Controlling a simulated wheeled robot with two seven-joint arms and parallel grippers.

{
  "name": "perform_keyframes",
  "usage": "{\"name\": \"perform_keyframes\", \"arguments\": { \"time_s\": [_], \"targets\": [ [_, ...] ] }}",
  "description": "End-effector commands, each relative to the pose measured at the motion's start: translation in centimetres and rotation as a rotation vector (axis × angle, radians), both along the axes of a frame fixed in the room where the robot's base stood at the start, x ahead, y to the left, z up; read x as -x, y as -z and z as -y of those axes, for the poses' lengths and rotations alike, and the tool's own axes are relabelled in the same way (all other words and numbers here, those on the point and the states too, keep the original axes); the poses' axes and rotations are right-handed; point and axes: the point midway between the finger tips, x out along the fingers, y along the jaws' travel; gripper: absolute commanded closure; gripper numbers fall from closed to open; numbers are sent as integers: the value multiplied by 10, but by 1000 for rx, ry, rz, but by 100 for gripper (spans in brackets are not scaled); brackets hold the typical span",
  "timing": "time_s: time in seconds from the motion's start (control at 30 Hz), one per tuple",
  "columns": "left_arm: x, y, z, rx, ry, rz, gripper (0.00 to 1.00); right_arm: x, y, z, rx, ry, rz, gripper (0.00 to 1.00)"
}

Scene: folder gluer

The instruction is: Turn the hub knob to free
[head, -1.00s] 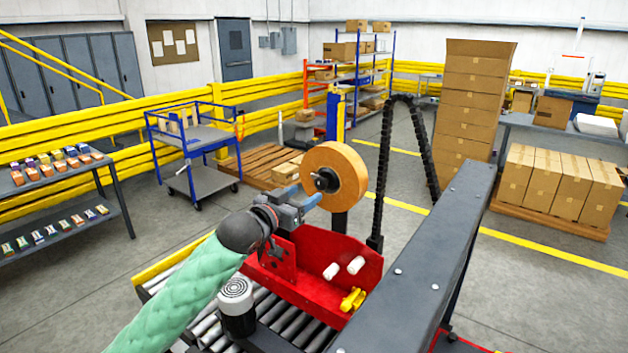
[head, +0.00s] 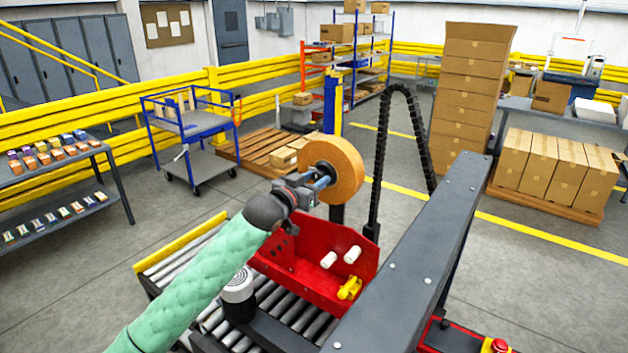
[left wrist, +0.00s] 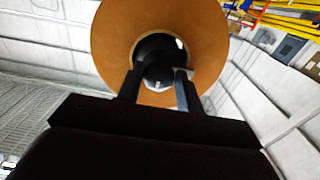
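The hub knob (left wrist: 158,72) is dark and sits at the centre of a big orange-brown roll (head: 345,165), which stands upright above the red machine part. My left gripper (head: 321,184) is at the roll's near face, in front of the hub; its fingers and wrist hide the knob in the head view. In the left wrist view, the left gripper (left wrist: 160,84) has its two fingers apart, one on each side of the knob. I cannot tell whether they touch it. My right gripper is in neither view.
A red housing (head: 300,262) with white pegs and a yellow handle (head: 349,288) lies below the roll. A dark beam (head: 425,250) runs along the right. Rollers (head: 290,310) lie beneath, and a black cable chain (head: 381,160) rises behind.

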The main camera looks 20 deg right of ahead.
Motion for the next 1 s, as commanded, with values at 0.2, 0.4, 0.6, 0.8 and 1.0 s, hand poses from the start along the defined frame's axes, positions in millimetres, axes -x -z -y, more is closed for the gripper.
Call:
{"name": "perform_keyframes", "arguments": {
  "time_s": [0.2,0.4,0.6,0.8,1.0],
  "targets": [
    [0,-1,0,0,-1,1,88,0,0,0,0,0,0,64],
    [0,0,-1,-14,0,21,88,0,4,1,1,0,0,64],
    [-1,1,-1,-68,-1,92,88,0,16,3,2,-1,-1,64],
    [-1,1,-1,-155,-1,206,88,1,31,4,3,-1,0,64],
    [0,0,-1,-251,-1,330,88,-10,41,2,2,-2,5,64]
  ]
}}
